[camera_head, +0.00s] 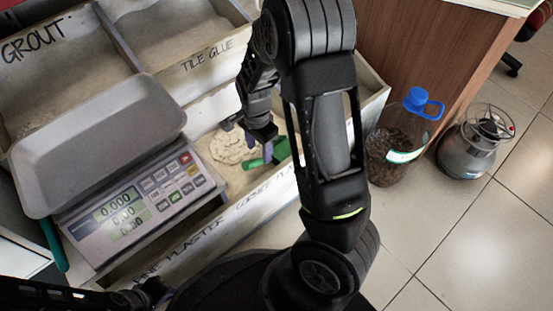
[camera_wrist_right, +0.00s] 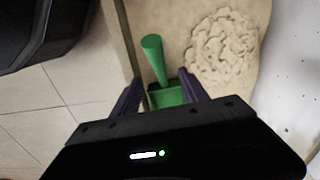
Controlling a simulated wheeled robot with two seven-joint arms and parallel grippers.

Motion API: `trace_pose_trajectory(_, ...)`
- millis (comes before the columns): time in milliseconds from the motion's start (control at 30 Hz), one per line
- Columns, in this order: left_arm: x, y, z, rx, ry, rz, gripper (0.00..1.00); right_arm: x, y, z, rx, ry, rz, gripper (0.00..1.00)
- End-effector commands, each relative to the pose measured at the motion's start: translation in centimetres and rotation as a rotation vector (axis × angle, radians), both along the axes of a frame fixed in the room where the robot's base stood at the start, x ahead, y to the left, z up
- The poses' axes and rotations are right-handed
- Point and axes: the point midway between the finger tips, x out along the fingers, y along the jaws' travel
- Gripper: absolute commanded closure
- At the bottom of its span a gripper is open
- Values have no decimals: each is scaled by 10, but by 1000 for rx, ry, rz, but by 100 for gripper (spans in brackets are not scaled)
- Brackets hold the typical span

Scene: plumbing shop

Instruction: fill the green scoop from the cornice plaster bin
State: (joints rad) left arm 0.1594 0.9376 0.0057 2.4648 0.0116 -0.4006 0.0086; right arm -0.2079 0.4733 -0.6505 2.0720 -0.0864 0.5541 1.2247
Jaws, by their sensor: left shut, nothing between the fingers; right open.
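The green scoop (camera_head: 281,150) lies in the cornice plaster bin (camera_head: 268,188), beside a pale heap of plaster (camera_head: 232,147). In the right wrist view the scoop's handle (camera_wrist_right: 153,58) points away from my gripper and its body lies near the fingers; I cannot tell whether it holds any plaster. My right gripper (camera_head: 250,140) is open over the scoop, with its purple fingers on either side of it in the wrist view (camera_wrist_right: 160,78). I cannot tell whether they touch it. My left gripper (camera_head: 152,291) is shut and empty at the lower left, away from the bin.
A scale (camera_head: 132,207) with a grey tray (camera_head: 95,145) stands left of the cornice bin, its display reading 0.000. Grout and tile glue bins (camera_head: 180,50) lie behind. My right arm hides part of the bin. A blue-capped jug (camera_head: 395,150) and a metal canister (camera_head: 473,145) stand on the floor at right.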

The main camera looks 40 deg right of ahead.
Motion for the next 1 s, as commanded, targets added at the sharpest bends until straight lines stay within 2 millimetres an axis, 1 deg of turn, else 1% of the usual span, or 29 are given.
trace_pose_trajectory(33, 1, 0, -15, 1, -4, 1, 100, 0, 0, -14, 0, 0, 0, 48)
trace_pose_trajectory(67, 2, 0, -14, 1, -5, 2, 100, 0, 0, -16, 0, 2, 0, 48)
trace_pose_trajectory(200, 3, 0, -20, -1, -5, 4, 100, 0, 0, -31, 0, 1, 1, 48)
trace_pose_trajectory(300, 4, 1, -23, -2, -6, 4, 100, 0, 0, -39, 0, 1, 1, 48)
trace_pose_trajectory(467, 5, 1, -25, -3, -6, 4, 100, 0, 0, -44, 0, 1, 0, 48)
trace_pose_trajectory(733, 4, 1, -24, -3, -6, 4, 100, 0, 0, -44, 0, 0, 0, 48)
trace_pose_trajectory(767, 4, 1, -24, -3, -6, 4, 100, 0, 0, -44, 0, 0, 0, 49)
trace_pose_trajectory(1000, 4, 1, -24, -3, -6, 4, 100, 0, 0, -44, 0, 0, 1, 69)
